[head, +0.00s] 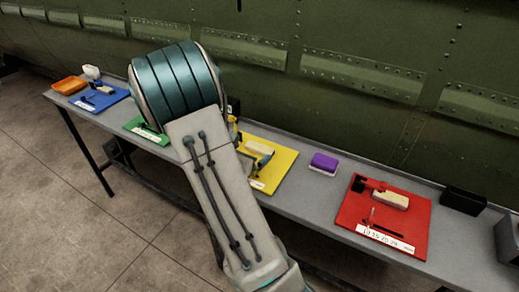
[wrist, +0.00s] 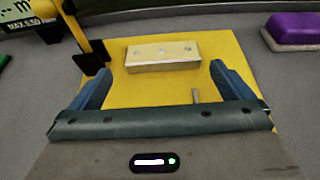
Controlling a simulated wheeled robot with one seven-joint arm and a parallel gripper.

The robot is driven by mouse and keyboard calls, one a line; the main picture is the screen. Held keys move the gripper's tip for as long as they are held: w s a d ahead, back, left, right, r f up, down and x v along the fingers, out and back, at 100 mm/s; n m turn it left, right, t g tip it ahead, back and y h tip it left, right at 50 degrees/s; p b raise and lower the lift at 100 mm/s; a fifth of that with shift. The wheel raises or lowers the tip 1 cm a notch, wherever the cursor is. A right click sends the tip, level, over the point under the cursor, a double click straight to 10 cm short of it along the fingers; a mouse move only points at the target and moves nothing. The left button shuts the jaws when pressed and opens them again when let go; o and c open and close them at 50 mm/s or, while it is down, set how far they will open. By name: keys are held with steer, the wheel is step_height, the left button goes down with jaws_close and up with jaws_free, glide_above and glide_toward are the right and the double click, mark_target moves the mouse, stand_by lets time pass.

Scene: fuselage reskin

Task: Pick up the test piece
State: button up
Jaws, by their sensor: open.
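The block lies just ahead of the fingertips, roughly centred across the gap, and nothing is held. In the head view the block (head: 260,148) shows beside my arm, which covers part of the yellow mat (head: 283,168).
A yellow and black tool (wrist: 80,30) stands close to the left finger. A purple-topped block (head: 324,162) lies to the right, then a red mat (head: 410,233) with a pale block. Blue (head: 118,97) and green mats (head: 150,134) lie left. The green fuselage (head: 340,45) rises behind the bench.

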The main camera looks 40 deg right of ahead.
mark_target(258, 148)
steer(key=shift+p+x, duration=0.45)
steer(key=shift+x, duration=2.2)
steer(key=shift+s+r, duration=0.15)
steer(key=c, duration=0.7)
